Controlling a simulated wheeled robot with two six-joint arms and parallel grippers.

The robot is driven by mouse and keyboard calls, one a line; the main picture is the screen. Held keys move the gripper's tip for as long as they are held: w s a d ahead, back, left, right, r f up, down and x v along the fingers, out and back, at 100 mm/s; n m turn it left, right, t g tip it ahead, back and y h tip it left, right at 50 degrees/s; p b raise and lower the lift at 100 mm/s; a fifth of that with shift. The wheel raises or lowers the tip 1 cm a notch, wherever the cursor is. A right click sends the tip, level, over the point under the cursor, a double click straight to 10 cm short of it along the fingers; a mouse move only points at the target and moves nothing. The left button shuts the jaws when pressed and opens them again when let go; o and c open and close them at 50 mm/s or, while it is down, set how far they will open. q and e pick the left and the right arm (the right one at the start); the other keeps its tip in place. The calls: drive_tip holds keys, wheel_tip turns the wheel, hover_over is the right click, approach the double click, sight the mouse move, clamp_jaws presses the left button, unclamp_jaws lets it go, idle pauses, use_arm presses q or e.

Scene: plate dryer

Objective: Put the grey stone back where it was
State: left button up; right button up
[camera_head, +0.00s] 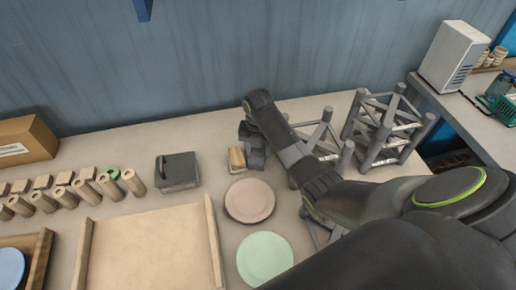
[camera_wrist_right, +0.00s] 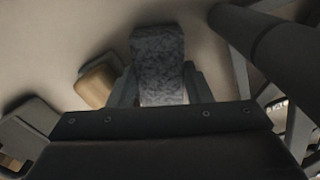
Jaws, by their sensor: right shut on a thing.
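The grey stone (camera_wrist_right: 158,60) is a speckled dark-grey block in the right wrist view. My right gripper (camera_wrist_right: 160,88) is shut on it, with one finger on each side. In the head view my right gripper (camera_head: 254,150) is at the back of the table, just right of a small wooden block (camera_head: 236,158). The stone is hard to tell from the fingers there. I cannot tell whether it touches the table. The wooden block also shows left of the stone in the wrist view (camera_wrist_right: 97,86). My left gripper is not in view.
A grey box (camera_head: 177,170) stands left of the wooden block. A pink plate (camera_head: 249,201) and a green plate (camera_head: 265,259) lie in front. Grey bar racks (camera_head: 385,130) stand at right, one partly behind my arm. A wooden-edged tray (camera_head: 150,250) and several wooden cylinders (camera_head: 63,197) are left.

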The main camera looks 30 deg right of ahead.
sight(258, 151)
drive_tip(key=o, duration=0.5)
drive_tip(key=shift+f, duration=0.1)
drive_tip(key=o, duration=0.5)
drive_tip(key=shift+c, duration=0.2)
wheel_tip(258, 151, up, 4)
drive_tip(key=shift+r+b, duration=0.15)
drive_tip(key=shift+b, duration=0.25)
wheel_tip(258, 151, up, 8)
drive_tip(key=p, duration=0.5)
drive_tip(key=shift+p, duration=0.4)
